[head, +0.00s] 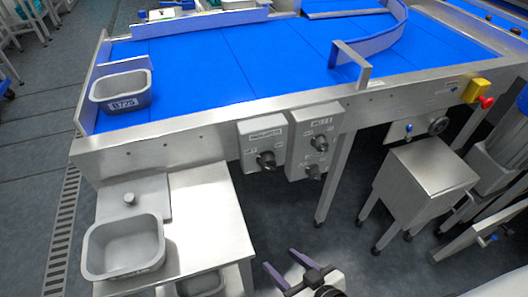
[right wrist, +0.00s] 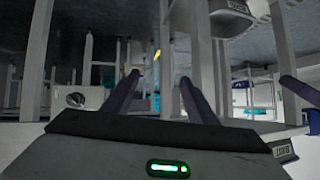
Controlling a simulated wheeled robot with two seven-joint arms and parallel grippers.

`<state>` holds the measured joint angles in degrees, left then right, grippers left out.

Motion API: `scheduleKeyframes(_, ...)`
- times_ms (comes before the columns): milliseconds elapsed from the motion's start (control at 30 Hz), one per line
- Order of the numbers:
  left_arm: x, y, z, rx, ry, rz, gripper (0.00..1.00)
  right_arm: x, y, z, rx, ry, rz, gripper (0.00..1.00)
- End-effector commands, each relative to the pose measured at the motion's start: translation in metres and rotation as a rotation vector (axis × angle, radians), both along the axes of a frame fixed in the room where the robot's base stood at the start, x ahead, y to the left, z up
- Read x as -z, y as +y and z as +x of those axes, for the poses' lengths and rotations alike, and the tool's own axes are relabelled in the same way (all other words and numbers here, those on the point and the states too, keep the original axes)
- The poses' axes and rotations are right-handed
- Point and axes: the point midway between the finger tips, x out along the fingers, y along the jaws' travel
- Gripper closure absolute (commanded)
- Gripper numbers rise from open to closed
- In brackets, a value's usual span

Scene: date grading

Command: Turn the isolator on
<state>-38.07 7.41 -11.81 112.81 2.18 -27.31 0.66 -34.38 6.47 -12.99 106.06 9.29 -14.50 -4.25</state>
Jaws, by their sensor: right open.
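Two grey control boxes hang on the front rail of the blue-topped table. The left box (head: 263,143) has one black rotary knob (head: 266,160) under a label. The right box (head: 313,140) has two dark knobs, an upper one (head: 319,142) and a lower one (head: 313,171). The labels are too small to read, so I cannot tell which knob is the isolator or how it is turned. My right gripper (head: 280,258) is open and empty, below and in front of the boxes, apart from them. Its two purple fingers (right wrist: 160,80) are spread in the right wrist view. My left gripper does not show in the head view.
A yellow box with a red button (head: 477,93) sits at the rail's right end. A grey tub (head: 121,91) stands on the blue surface (head: 190,75). Another tub (head: 126,246) stands on a low steel stand (head: 205,222). A steel bin (head: 425,170) stands right of the boxes.

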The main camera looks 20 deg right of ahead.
Motion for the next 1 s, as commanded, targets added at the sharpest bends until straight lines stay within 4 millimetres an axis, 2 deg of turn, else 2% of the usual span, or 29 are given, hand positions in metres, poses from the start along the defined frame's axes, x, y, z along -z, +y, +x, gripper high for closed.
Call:
scheduleKeyframes(33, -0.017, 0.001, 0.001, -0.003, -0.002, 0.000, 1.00, -0.023, 0.006, 0.019, 0.014, -0.075, 0.036, 0.47)
scheduleKeyframes(100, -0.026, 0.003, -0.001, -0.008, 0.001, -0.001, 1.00, -0.048, 0.008, 0.045, 0.050, -0.192, 0.082, 0.47)
scheduleKeyframes(200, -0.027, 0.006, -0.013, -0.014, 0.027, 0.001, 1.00, -0.080, 0.002, 0.075, 0.124, -0.344, 0.123, 0.47)
scheduleKeyframes(300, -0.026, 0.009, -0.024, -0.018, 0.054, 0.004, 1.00, -0.104, -0.011, 0.095, 0.204, -0.456, 0.141, 0.47)
scheduleKeyframes(400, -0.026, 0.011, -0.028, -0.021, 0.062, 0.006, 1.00, -0.117, -0.022, 0.106, 0.262, -0.527, 0.143, 0.47)
scheduleKeyframes(633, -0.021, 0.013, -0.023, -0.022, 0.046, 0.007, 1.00, -0.120, -0.028, 0.129, 0.297, -0.565, 0.143, 0.47)
scheduleKeyframes(1000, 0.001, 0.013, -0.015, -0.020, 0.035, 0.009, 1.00, -0.119, -0.025, 0.194, 0.295, -0.563, 0.143, 0.47)
